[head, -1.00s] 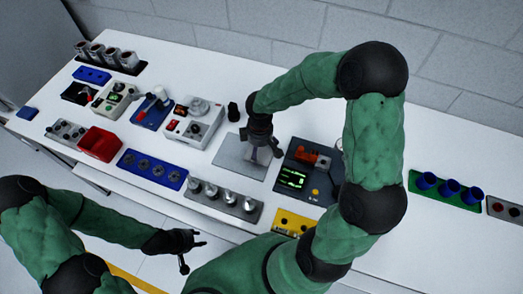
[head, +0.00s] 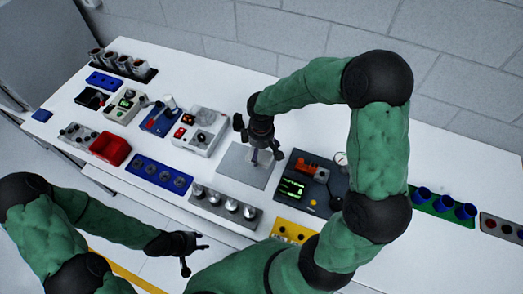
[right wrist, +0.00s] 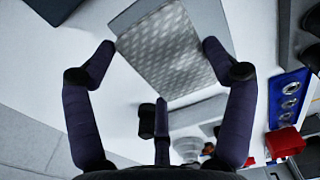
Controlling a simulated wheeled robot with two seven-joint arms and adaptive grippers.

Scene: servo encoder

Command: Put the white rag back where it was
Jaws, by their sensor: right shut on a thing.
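The white rag (right wrist: 165,45), a pale cloth with a fine woven pattern, lies between the fingertips of my right gripper (right wrist: 158,50) in the right wrist view. The fingers are spread to about its width and hold it at its two sides. In the head view my right gripper (head: 262,157) points down over a flat grey plate (head: 236,168), and only a small pale part of the rag shows there. I cannot tell whether the rag touches the plate. My left gripper (head: 194,256) is open and empty in front of the table.
A dark panel with a green display (head: 292,189) stands right of the plate. A white device (head: 199,130) and a black knob (head: 238,122) are to its left. A grey rack of silver knobs (head: 226,205) is in front. Bare tabletop lies behind.

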